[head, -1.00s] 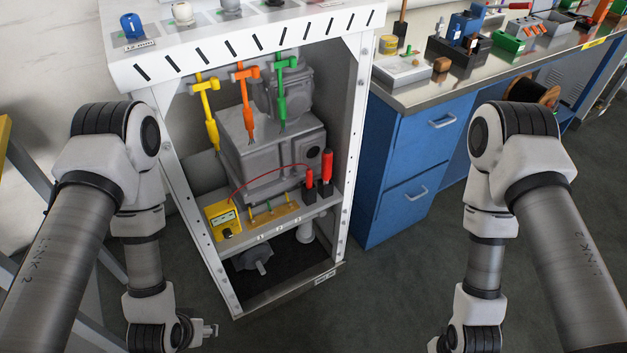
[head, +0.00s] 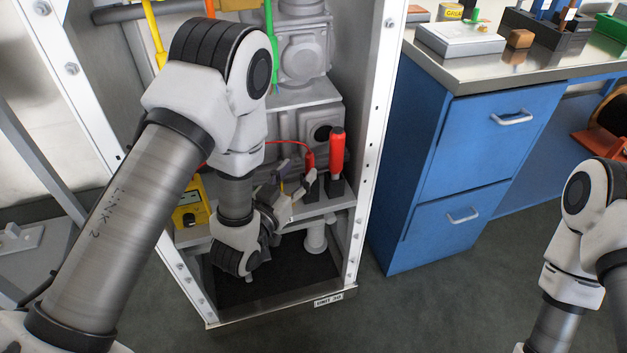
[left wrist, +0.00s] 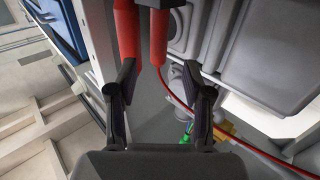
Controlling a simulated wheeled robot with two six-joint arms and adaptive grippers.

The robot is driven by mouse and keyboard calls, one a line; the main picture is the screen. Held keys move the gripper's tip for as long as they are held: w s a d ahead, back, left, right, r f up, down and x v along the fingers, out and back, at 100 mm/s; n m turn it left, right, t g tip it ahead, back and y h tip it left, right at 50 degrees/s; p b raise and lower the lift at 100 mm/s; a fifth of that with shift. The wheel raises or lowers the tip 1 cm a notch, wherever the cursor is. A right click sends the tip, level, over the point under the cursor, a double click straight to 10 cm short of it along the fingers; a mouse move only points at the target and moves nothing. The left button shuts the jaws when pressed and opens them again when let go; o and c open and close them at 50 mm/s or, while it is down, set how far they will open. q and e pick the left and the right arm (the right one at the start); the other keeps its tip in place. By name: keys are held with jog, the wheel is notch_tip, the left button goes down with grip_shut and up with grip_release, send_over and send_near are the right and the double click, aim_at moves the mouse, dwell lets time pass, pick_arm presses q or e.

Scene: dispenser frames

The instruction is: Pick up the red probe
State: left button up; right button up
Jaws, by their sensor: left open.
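My left gripper (head: 297,174) is open and empty, just left of the probes. In the left wrist view its fingertips (left wrist: 159,72) point towards them, with neither probe visibly gripped. My right gripper is out of view.
A yellow meter (head: 188,207) sits on the shelf (head: 335,202), partly behind my left arm. The cabinet's white right post (head: 376,130) stands close right of the probes. Yellow and green tools hang above. Blue drawers (head: 470,160) stand further right.

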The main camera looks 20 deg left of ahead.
aim_at(307, 161)
pick_arm(q)
jog(key=w, duration=0.2)
jog(key=w+d, duration=0.1)
jog(key=w, duration=0.2)
jog(key=shift+w+d+b, duration=0.15)
jog(key=shift+w+b, duration=0.2)
jog(key=shift+b, duration=0.05)
grip_shut()
